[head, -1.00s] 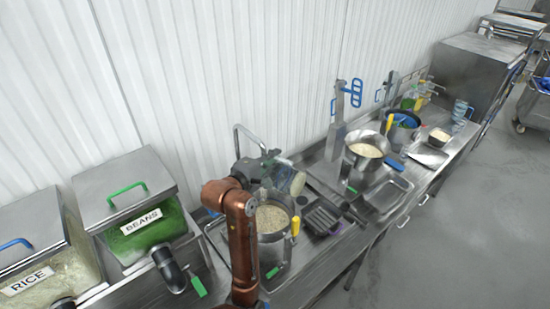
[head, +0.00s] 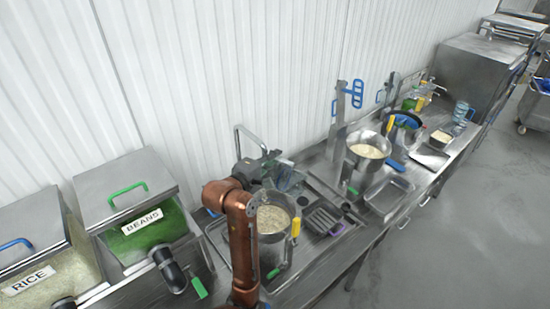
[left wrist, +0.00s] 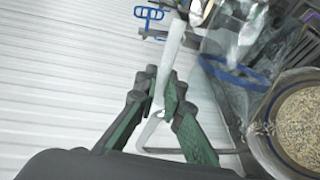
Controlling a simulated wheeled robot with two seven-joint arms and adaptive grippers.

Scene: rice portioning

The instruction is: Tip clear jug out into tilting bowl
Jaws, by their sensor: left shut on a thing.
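The steel tilting bowl (head: 270,238) stands on the near part of the counter, holding pale grain, with a yellow handle at its right. Its rim (left wrist: 262,140) and grain show at the right of the left wrist view. My left gripper (head: 268,165) is behind and above the bowl, shut on the clear jug (head: 288,180). In the left wrist view, the fingers (left wrist: 166,100) close at the jug's handle side, and the see-through jug (left wrist: 225,50) hangs beside the bowl's rim. The jug looks tilted and mostly clear inside; its exact contents cannot be told. My right gripper is out of view.
Bins labelled BEANS (head: 145,222) and RICE (head: 42,270) stand at the left. A dark ribbed tray (head: 322,218) lies right of the bowl. Another steel pot (head: 366,168) and a shallow metal tray (head: 388,195) stand farther right. A corrugated wall runs behind.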

